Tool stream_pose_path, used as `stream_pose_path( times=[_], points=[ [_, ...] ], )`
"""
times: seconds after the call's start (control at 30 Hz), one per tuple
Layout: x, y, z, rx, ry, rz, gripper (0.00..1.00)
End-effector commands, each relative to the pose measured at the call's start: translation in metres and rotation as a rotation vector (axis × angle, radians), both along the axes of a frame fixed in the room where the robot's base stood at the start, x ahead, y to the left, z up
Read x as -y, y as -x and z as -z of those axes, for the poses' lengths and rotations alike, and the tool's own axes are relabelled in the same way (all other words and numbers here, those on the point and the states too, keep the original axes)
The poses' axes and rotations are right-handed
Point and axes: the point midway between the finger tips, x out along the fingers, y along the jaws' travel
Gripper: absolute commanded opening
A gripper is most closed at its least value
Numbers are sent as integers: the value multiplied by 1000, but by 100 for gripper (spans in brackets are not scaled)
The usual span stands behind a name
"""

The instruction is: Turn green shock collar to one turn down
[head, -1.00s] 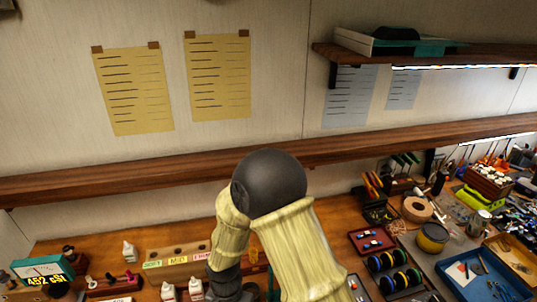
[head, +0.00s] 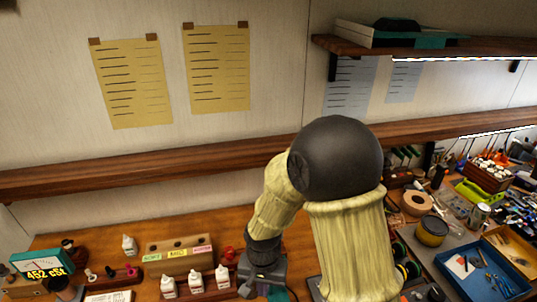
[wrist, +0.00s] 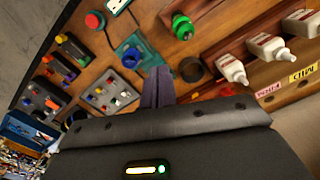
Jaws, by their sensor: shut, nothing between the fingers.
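In the wrist view, a round green ribbed piece (wrist: 182,27) with a dark part stands on the wooden bench, beyond my fingertips and slightly to their right. I cannot tell for sure whether it is the green shock collar. My gripper (wrist: 158,82) is shut and empty; its purple-grey fingers point at the bench, near a teal fixture (wrist: 130,55) on their left. A dark round piece (wrist: 191,69) lies just right of the fingers. In the head view, my forearm hides the bench behind it, and the fingertips are not visible.
White dropper bottles (wrist: 267,47) stand in a row at right in the wrist view. Dark holders with coloured pieces (wrist: 70,47) and a tray of small parts (wrist: 108,94) are at left. A red knob (wrist: 95,20) is farther back. A wooden ledge (head: 120,178) crosses the wall.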

Motion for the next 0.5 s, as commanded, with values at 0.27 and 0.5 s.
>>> stream_pose_path(
  times=[0.27, 0.5],
  points=[
    [110, 5, -27, 176, -6, -104, 0],
    [163, 28, -39, 267, 27, -176, 0]
  ],
)
